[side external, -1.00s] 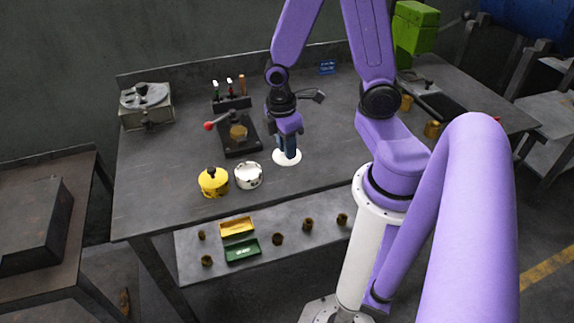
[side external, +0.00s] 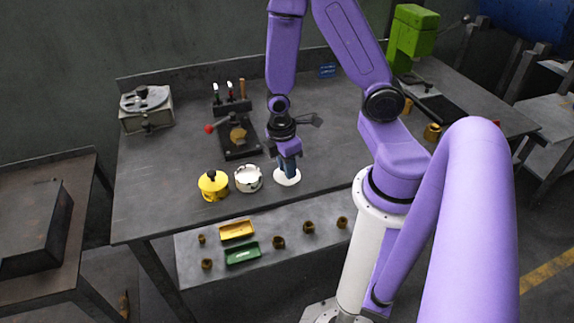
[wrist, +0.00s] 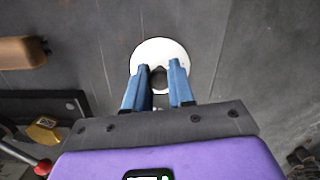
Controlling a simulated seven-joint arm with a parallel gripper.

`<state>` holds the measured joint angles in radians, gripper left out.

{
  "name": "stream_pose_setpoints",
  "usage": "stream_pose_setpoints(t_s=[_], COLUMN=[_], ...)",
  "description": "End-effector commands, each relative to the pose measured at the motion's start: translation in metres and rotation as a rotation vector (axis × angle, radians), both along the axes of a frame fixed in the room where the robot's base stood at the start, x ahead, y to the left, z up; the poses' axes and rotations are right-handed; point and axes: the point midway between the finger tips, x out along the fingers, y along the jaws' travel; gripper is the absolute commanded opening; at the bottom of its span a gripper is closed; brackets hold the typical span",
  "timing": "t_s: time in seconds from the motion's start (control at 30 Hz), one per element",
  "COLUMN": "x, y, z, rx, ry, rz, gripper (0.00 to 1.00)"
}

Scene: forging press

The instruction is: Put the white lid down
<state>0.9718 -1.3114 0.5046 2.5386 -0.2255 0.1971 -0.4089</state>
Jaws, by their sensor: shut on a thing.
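The white lid (side external: 287,177) is a round disc with a dark knob, on or just above the grey table, right of the white pot; I cannot tell if it touches the table. My gripper (side external: 288,170) points down over it. In the wrist view the white lid (wrist: 160,54) shows beyond the blue fingertips of my gripper (wrist: 158,80), which are shut on its dark knob. The white pot (side external: 248,179) stands open with dark spots on its side. The yellow pot (side external: 213,186) has a yellow lid with a black knob on it.
A black fixture (side external: 240,137) with a red-knobbed lever stands behind the pots. A tool rack (side external: 232,106) and a grey device (side external: 146,107) are further back. A lower shelf (side external: 190,258) holds a yellow tray (side external: 237,231), a green tray (side external: 242,253) and several brass parts. Table right of the lid is clear.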

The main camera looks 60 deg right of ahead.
Motion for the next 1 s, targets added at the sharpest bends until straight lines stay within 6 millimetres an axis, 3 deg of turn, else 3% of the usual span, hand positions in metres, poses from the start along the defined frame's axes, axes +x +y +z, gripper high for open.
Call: stream_pose_setpoints(t_s=[0.17, 0.2, 0.27, 0.3, 0.67, 1.0], x=[0.000, 0.000, 0.000, 0.000, 0.001, 0.004], y=[0.000, 0.000, 0.000, 0.000, 0.000, 0.003], z=[-0.003, -0.003, -0.003, -0.003, 0.002, 0.037], rx=[-0.001, 0.000, 0.000, -0.001, 0.000, 0.002], ry=[0.001, 0.000, -0.001, -0.001, -0.001, -0.006], rz=[0.000, 0.001, 0.001, 0.000, 0.000, -0.001], gripper=[0.00, 0.27, 0.46, 0.49, 0.49, 0.49])
